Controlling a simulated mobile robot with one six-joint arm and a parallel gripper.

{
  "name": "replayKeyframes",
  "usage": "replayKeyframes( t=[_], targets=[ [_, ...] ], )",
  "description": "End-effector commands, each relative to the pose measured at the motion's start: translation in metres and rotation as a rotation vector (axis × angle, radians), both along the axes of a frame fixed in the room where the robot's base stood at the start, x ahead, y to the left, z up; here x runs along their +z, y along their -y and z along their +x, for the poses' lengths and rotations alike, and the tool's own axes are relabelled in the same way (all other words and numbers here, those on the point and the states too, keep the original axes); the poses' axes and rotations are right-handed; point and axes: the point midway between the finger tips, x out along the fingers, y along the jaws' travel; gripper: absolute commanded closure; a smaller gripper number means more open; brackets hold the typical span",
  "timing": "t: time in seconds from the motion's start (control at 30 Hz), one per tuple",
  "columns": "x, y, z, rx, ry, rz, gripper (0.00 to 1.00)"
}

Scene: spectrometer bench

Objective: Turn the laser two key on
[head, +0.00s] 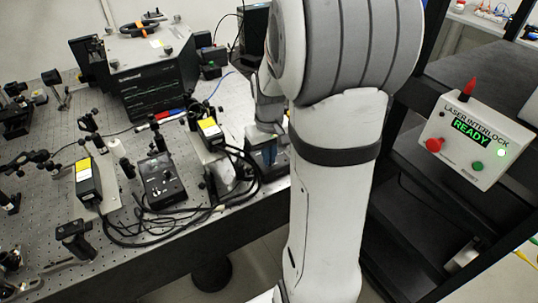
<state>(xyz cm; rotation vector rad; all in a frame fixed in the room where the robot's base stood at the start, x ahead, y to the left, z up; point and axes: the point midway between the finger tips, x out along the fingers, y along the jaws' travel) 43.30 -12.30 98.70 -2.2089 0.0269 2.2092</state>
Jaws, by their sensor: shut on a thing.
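My gripper (266,128) reaches down at the right edge of the optical table, partly hidden behind my own arm. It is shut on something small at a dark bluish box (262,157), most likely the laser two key. The key itself and its turn angle cannot be made out. A laser head with a yellow label (210,130) stands just left of the gripper. A second laser head with a yellow label (84,172) stands further left. A black controller box (160,182) with small knobs lies between them.
Black cables (185,222) loop along the front of the perforated table (50,125). A dark instrument (145,65) stands at the back. At right, a laser interlock box (472,140) reads READY with a green light, on a black rack (410,205).

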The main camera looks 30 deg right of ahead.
Motion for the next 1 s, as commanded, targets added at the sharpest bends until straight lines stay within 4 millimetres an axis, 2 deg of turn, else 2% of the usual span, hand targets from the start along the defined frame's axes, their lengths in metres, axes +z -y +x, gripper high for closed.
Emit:
replayKeyframes(
  t=[0.27,1.0],
  targets=[
    [-0.0005,0.0002,0.0001,-0.193,0.000,0.000,1.00],
    [-0.0004,0.0005,-0.0002,-0.895,0.000,0.000,1.00]
  ],
)
